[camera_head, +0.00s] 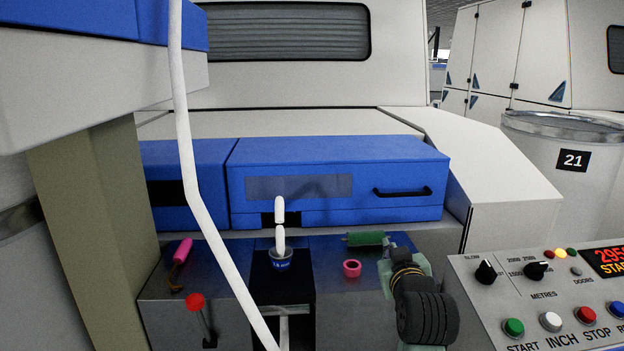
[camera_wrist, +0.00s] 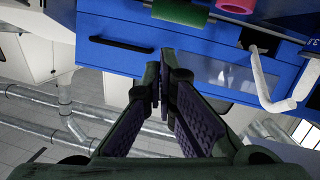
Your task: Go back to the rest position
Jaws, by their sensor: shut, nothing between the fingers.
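My gripper (camera_wrist: 159,80) is shut and empty in the wrist view, its two dark green fingers with purple ribbed pads meeting at the tips. In the head view the dark ribbed end of my arm is at the lower right of the work surface, left of the control panel, and the fingers are hard to make out. A blue cabinet with a black handle (camera_head: 403,192) is behind it. No object is held.
A green roller (camera_head: 366,239), pink ring (camera_head: 352,268), blue cup (camera_head: 281,262), pink-handled tool (camera_head: 182,252) and red-knobbed lever (camera_head: 196,303) are on the front ledge. White sliver (camera_head: 203,215) hangs across the left. A control panel (camera_head: 535,293) is at right.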

